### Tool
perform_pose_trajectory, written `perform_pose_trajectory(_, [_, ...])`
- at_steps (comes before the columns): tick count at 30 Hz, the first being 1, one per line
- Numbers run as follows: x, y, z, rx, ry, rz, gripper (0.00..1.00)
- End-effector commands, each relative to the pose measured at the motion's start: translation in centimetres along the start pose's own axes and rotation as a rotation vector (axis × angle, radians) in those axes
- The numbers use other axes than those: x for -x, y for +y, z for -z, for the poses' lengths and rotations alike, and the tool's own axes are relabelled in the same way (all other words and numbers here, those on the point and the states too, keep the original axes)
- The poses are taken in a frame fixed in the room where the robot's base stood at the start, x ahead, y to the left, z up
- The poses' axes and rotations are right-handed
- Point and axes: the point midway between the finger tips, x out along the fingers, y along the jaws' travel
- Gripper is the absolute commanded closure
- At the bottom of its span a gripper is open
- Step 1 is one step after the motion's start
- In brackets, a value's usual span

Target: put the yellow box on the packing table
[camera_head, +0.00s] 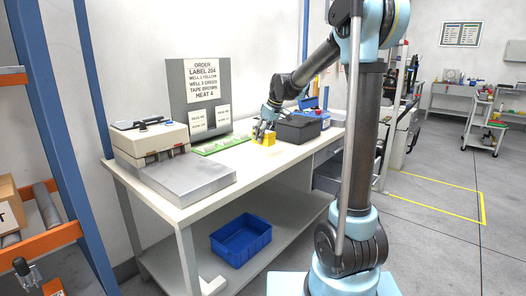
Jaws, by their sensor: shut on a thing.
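The yellow box (264,138) is small and sits at the middle of the white packing table (188,211), at or just above its top; I cannot tell whether it touches. My gripper (262,131) comes down on it from above and is shut on it. The fingers cover part of the box's upper left side.
A dark grey bin (298,129) stands close to the right of the yellow box. A green strip (220,144) lies to its left, before a grey order board (197,92). A machine with a metal plate (186,178) fills the table's left end. A blue bin (241,240) is on the lower shelf.

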Motion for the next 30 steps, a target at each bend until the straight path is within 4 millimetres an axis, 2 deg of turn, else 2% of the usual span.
perform_pose_trajectory(3, [-1.3,0.1,-0.6,-0.001,0.0,-0.001,0.81])
perform_pose_trajectory(11, [-2.9,0.1,-1.3,-0.002,0.0,-0.001,0.81])
perform_pose_trajectory(18, [-5.6,0.1,-2.4,-0.001,0.0,-0.001,0.81])
perform_pose_trajectory(28, [-5.8,0.1,-2.5,-0.001,0.0,0.0,0.81])
perform_pose_trajectory(29, [-5.8,0.0,-2.5,-0.001,0.0,0.0,0.48])
perform_pose_trajectory(30, [-5.8,0.0,-2.5,-0.001,0.0,0.0,0.39])
